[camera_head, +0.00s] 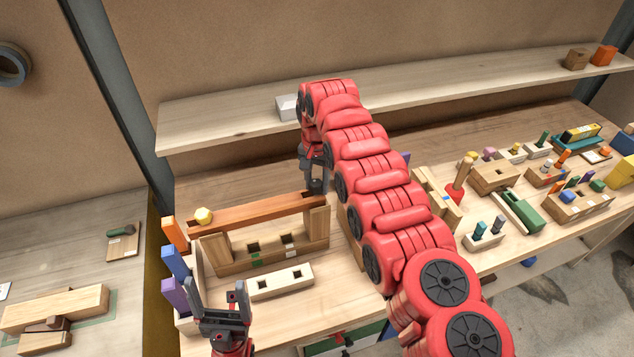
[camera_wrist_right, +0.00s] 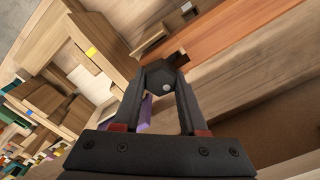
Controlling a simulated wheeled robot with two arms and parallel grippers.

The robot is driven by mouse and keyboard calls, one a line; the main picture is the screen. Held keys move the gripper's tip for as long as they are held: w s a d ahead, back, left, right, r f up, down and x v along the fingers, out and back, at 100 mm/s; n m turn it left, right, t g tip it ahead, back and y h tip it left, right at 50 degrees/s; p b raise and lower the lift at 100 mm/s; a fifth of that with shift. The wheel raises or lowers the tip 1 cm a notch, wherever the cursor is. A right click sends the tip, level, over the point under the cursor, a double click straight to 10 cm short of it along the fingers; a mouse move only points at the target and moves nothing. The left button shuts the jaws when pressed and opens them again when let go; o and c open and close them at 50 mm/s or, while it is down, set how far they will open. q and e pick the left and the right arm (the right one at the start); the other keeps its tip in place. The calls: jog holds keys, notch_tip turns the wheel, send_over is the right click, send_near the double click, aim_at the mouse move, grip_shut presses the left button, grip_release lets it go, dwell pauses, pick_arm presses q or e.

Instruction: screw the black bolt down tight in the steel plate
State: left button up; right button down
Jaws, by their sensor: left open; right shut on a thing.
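My right gripper (camera_head: 316,184) is at the right end of the reddish wooden beam (camera_head: 258,212), its arm reaching across the bench. In the right wrist view its fingers (camera_wrist_right: 161,90) are shut on the black bolt (camera_wrist_right: 158,78), a dark six-sided head with a pale spot. The bolt's lower part is hidden, so I cannot tell how deep it sits. I cannot make out the steel plate in either view. My left gripper (camera_head: 222,303) is open and empty at the front left, beside a white block with two holes (camera_head: 282,281).
Orange, blue and purple blocks (camera_head: 176,262) stand left of the wooden frame (camera_head: 225,258). A shelf (camera_head: 220,118) runs behind my right arm. Several peg blocks (camera_head: 494,178) crowd the bench's right side.

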jog(key=shift+f+m, duration=0.1)
jog(key=shift+m, duration=0.3)
jog(key=m+b, duration=0.2)
jog(key=f+m+b, duration=0.1)
jog(key=m+b, duration=0.1)
jog(key=m, duration=0.1)
jog(key=shift+s, duration=0.15)
jog(key=shift+r+m+b, duration=0.15)
jog(key=shift+m+b, duration=0.15)
jog(key=shift+m, duration=0.5)
jog(key=shift+s+d+r+m, duration=0.1)
jog(key=shift+s+r+m, duration=0.05)
jog(key=shift+m, duration=0.25)
